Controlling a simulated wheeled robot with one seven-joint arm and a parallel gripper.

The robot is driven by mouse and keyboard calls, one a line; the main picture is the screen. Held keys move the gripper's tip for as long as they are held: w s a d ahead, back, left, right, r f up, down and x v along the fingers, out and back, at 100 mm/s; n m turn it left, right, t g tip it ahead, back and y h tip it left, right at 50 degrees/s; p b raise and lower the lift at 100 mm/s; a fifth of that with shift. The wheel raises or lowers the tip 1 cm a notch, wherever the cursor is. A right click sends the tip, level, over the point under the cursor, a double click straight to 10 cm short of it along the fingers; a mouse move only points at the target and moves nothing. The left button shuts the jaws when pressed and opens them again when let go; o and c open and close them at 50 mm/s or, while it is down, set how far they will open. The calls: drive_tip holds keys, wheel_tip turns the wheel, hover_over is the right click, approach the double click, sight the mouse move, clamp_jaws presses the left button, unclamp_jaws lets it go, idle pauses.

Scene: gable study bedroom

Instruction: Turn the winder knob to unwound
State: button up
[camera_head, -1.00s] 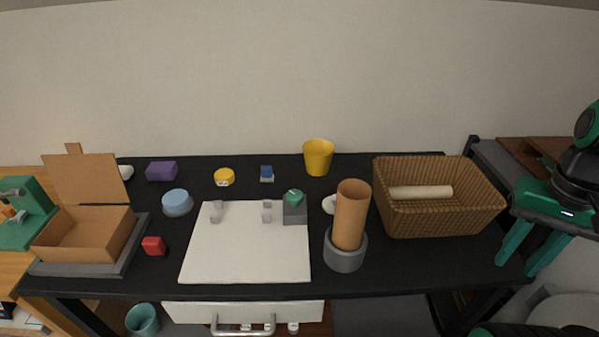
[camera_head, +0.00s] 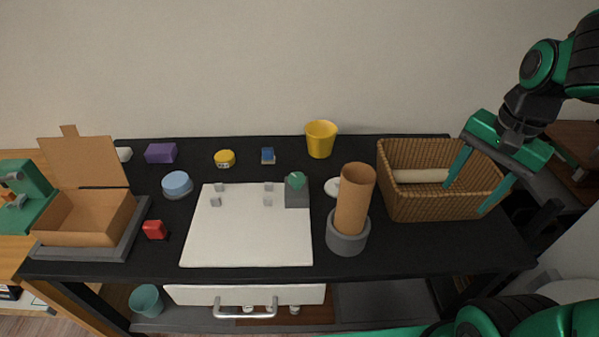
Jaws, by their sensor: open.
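The likely winder knob is a small green knob (camera_head: 295,180) on top of a grey block (camera_head: 297,198). The block stands at the back right corner of a white board (camera_head: 247,238) on the black table. I cannot tell which setting the knob is at. My gripper (camera_head: 463,200) is open with nothing between its fingers. It is over the right part of the wicker basket (camera_head: 407,207), well to the right of the knob and apart from it.
A brown tube (camera_head: 355,200) stands upright in a grey round holder (camera_head: 347,241), between the knob and my gripper. A yellow cup (camera_head: 321,139) stands behind the knob. A blue disc (camera_head: 177,184), a red block (camera_head: 154,229) and an open cardboard box (camera_head: 84,219) are at left.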

drive_tip(key=w+a+m+y, duration=0.1)
drive_tip(key=w+a+m, duration=0.3)
drive_tip(key=w+a, duration=0.4)
drive_tip(key=m+y, duration=0.3)
drive_tip(key=m, duration=0.5)
approach(297, 177)
drive_tip(key=shift+t, duration=0.3)
drive_tip(key=x, duration=0.8)
drive_tip(key=shift+s+a+f, duration=0.1)
drive_tip(key=shift+s+f, duration=0.05)
drive_tip(key=c, duration=1)
